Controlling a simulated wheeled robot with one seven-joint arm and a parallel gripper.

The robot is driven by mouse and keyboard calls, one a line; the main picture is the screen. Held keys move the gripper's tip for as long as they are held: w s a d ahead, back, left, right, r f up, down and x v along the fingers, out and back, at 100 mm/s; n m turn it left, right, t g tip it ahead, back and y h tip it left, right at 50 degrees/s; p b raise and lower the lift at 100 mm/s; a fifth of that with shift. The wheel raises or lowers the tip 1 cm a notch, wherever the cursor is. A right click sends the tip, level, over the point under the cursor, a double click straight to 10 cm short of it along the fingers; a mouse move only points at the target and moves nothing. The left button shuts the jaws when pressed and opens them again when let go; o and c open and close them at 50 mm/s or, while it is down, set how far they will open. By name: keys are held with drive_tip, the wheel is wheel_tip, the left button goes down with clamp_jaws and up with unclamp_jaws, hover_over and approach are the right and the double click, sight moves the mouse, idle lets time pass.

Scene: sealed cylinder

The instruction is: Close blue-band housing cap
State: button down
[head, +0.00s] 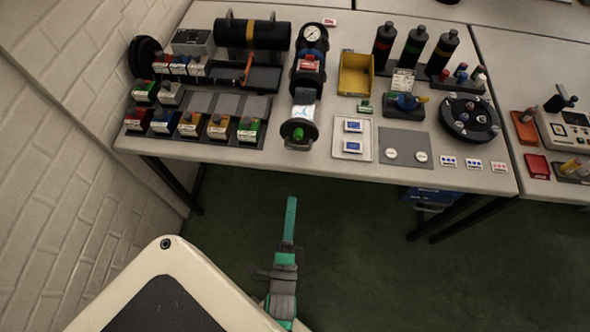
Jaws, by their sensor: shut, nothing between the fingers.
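A dark cylindrical housing (309,78) with a blue band (313,47) lies front to back on the table, with a round gauge (312,34) at its far end. A clear section shows toward its near end. A round dark cap (298,132) with a green knob is at the near end, by the table's front edge. I cannot tell whether it is seated or ajar. My gripper (291,203) is shut and empty, in front of the table and below the cap in the picture, apart from it.
A black orange-banded cylinder (252,34) and a dark disc (145,54) stand at the back left. Labelled blocks (190,125) line the left. A yellow bin (355,73), white tray (352,148) and grey mat (405,147) are right of the housing. Floor is open before the table.

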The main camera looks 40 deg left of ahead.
drive_tip(key=x, duration=1.3)
drive_tip(key=shift+w+a+r, duration=0.1)
drive_tip(key=shift+w, duration=0.15)
drive_tip(key=shift+w, duration=0.1)
